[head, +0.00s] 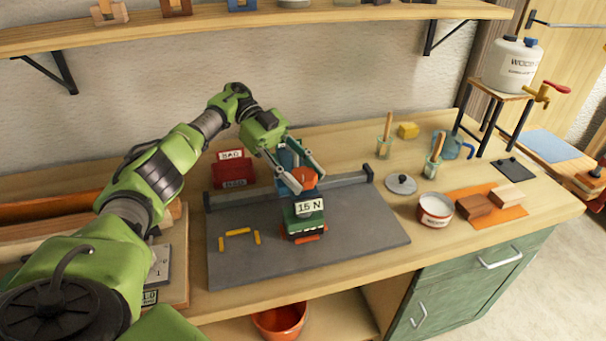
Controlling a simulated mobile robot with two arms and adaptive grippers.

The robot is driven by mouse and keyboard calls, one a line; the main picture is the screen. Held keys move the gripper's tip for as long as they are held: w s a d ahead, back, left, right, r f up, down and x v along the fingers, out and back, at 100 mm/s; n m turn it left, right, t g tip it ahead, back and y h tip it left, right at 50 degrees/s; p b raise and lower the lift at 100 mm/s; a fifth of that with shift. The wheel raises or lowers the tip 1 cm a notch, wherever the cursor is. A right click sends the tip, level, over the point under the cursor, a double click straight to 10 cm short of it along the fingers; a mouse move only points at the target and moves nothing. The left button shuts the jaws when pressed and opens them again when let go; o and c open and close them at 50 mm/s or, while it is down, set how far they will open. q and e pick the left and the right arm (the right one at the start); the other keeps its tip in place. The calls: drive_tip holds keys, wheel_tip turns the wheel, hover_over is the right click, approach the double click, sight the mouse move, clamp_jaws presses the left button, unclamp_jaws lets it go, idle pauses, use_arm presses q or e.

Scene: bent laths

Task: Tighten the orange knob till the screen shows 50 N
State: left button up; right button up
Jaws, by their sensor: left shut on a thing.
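The orange knob (304,177) sits at the top of a small clamp device on the dark grey plate (370,235). My left gripper (303,187) reaches down from behind, and its fingers are shut on the knob, one on each side. The fingers partly cover the knob. Below the knob, the small white screen (309,206) reads 15 N. The screen sits on the dark green body (302,225) of the device, which has orange parts at its lower front. My right gripper is not in view.
A grey rail (345,181) runs behind the device. A red box (232,171) stands to its left, and small yellow pieces (238,232) lie on the plate. A shelf (290,16) hangs above.

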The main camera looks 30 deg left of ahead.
sight(303, 174)
use_arm(q)
drive_tip(key=o, duration=1.1)
drive_tip(key=shift+o, duration=0.2)
wheel_tip(303, 174, up, 10)
